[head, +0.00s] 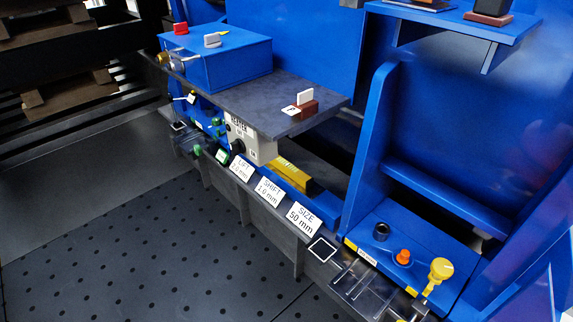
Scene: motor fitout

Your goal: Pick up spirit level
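A long yellow bar (290,173) lies in the recess behind the labelled front rail, right of the white heater box. It has dark marks near its far end and may be the spirit level, but I cannot tell for sure. A blue block adjoins its near end. The dark shelf above is close to its far end. My gripper is not in view, so its state and its distance from the bar do not show.
The dark shelf (283,92) overhangs the recess and carries a brown block with white tags (303,106). The heater box (250,143) stands left. A blue upright panel (368,140) and a yellow knob (441,269) are right. Open perforated floor (130,240) lies in front.

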